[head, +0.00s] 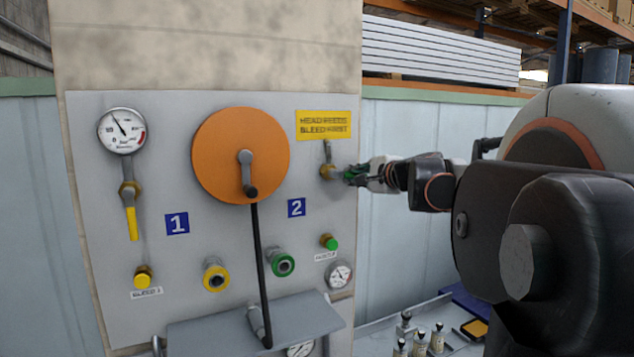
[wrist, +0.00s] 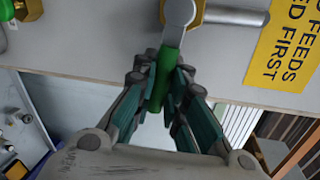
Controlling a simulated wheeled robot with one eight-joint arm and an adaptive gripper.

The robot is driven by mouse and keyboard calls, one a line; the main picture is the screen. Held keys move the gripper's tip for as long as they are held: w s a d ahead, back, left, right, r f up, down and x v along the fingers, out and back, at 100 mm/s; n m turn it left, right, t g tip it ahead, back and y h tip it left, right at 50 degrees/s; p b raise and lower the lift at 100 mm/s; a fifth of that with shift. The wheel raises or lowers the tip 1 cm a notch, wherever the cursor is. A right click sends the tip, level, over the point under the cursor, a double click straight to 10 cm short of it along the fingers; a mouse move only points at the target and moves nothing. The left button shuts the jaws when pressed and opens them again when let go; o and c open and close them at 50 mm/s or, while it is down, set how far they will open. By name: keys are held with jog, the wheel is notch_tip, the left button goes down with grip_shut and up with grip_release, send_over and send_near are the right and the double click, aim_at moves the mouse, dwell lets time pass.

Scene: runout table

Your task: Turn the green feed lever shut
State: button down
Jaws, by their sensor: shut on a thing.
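The green feed lever (wrist: 166,72) belongs to a brass valve (head: 328,171) at the right of the grey panel, below the yellow sign. In the wrist view its grey hub and brass nut show at the top. The green grip lies between the two fingers of my gripper (wrist: 162,80), which is shut on it. In the head view my gripper (head: 358,174) is at the panel's right edge and mostly covers the lever. The lever points right, about square to the short upright pipe (head: 327,150) above the valve.
A yellow-handled valve (head: 130,215) hangs below a gauge (head: 122,131) at left. An orange disc (head: 240,155) with a crank and long black rod is in the middle. A small shelf (head: 255,325) juts out below. A tray with small bottles (head: 420,343) stands lower right.

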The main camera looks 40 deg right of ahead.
jog(key=shift+r+n, duration=0.5)
jog(key=shift+n, duration=0.3)
jog(key=shift+h, duration=0.3)
jog(key=c, duration=1.6)
grip_release()
jog(key=shift+s+r, duration=0.1)
